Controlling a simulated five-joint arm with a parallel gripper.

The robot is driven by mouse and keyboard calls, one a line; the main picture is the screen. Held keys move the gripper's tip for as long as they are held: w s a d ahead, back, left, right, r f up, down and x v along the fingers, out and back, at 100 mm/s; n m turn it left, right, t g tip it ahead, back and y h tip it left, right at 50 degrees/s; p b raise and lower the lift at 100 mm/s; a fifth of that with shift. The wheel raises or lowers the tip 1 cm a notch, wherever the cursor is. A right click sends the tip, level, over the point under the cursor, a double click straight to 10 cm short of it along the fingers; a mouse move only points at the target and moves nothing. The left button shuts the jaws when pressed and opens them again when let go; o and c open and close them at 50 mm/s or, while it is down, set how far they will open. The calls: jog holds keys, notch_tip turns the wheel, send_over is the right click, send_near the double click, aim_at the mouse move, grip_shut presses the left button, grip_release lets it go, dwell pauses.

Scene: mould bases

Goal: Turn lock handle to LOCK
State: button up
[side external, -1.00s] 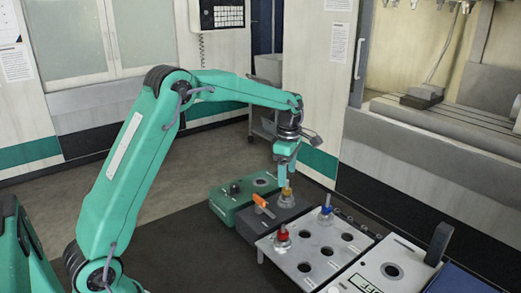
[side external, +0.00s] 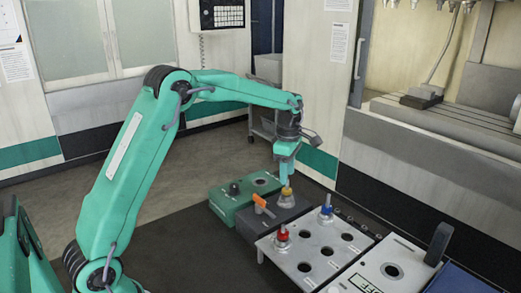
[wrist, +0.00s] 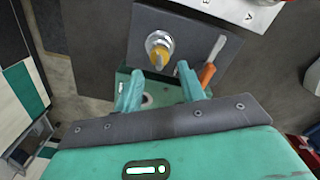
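The lock handle is an orange lever (side external: 263,203) on a dark grey block (side external: 277,226). In the wrist view the orange grip (wrist: 207,75) lies close by my right-hand finger, with a pale bar extending from it. A holder with a yellow top (side external: 288,193) stands upright in the same block; its yellow top (wrist: 158,50) shows just beyond the gap between my fingers. My gripper (side external: 287,180) points down close above the holder. In the wrist view my gripper (wrist: 158,74) is open, its fingers apart with nothing between them. I cannot tell whether a finger touches the lever.
A green box (side external: 226,205) with a black knob stands left of the block. A pale plate (side external: 319,277) with several holes holds a red-topped (side external: 282,233) and a blue-topped holder (side external: 326,209). A device with a display (side external: 384,252) stands at the right. Dark table is clear in front.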

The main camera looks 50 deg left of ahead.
jog(key=m, duration=0.3)
jog(key=s+m, duration=0.1)
jog(key=m, duration=0.1)
jog(key=shift+a+r, duration=0.15)
jog(key=shift+r, duration=0.1)
jog(key=shift+c, duration=0.2)
jog(key=s+m, duration=0.1)
jog(key=m, duration=0.4)
notch_tip(320, 180, up, 2)
jog(key=m, duration=3.2)
send_over(259, 197)
jog(key=shift+r, duration=0.1)
jog(key=shift+f, duration=3.95)
